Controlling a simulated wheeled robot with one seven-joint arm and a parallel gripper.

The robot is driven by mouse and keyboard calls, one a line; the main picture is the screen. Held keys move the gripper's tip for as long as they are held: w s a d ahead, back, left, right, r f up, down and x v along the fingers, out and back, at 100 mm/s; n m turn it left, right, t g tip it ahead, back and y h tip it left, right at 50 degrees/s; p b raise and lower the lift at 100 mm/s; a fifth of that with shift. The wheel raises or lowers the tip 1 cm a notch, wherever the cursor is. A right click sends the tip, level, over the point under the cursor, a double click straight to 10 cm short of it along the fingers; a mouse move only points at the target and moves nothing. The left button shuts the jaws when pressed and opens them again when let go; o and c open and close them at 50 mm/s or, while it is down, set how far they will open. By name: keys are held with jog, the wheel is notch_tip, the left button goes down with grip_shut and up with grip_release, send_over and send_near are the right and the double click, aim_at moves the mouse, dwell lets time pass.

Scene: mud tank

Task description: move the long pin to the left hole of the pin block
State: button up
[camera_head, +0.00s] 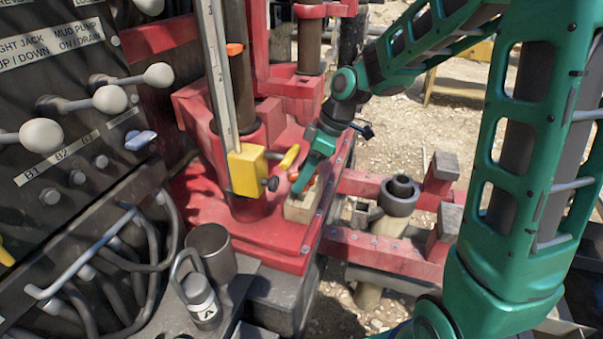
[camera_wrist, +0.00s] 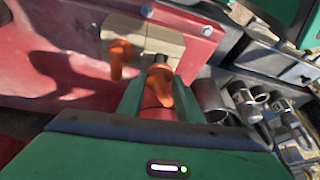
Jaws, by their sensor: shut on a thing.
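The pin block (camera_head: 302,207) is a pale wooden block on the red deck; it also shows at the top of the wrist view (camera_wrist: 175,42). One orange-headed pin (camera_wrist: 120,56) stands at the block, outside my jaws. My gripper (camera_wrist: 158,98) is shut on a second orange-headed pin (camera_wrist: 160,76), right of the first in the wrist view. The held pin's head is between the green fingers, close to the block. I cannot see its lower end, nor tell whether it is in a hole. In the head view my gripper (camera_head: 304,183) is just above the block.
A yellow block (camera_head: 246,171) on a pole stands left of my gripper, with a yellow handle (camera_head: 289,157) close by. A grey cup (camera_head: 211,250) and a shackle-like metal piece (camera_head: 199,298) sit at the front. A red frame (camera_head: 385,248) extends right.

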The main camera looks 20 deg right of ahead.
jog(key=shift+f, duration=0.6)
dwell(0.8)
jog(key=o, duration=1.2)
jog(key=v, duration=1)
jog(key=shift+d+r, duration=0.15)
jog(key=shift+r, duration=0.15)
jog(key=s+d+f+m+h, duration=0.1)
jog(key=s+d+m, duration=0.4)
jog(key=s, duration=0.4)
jog(key=s+d+f+m+g+h, duration=0.1)
jog(key=s+d+f+m, duration=0.1)
jog(key=s+d+m, duration=0.4)
jog(key=s+d+f+m+h, duration=0.1)
jog(key=s+d+m, duration=0.5)
jog(key=s, duration=0.6)
jog(key=shift+s+f+m+g+h, duration=0.1)
jog(key=shift+f+m+g+h, duration=0.15)
jog(key=shift+m+h, duration=0.5)
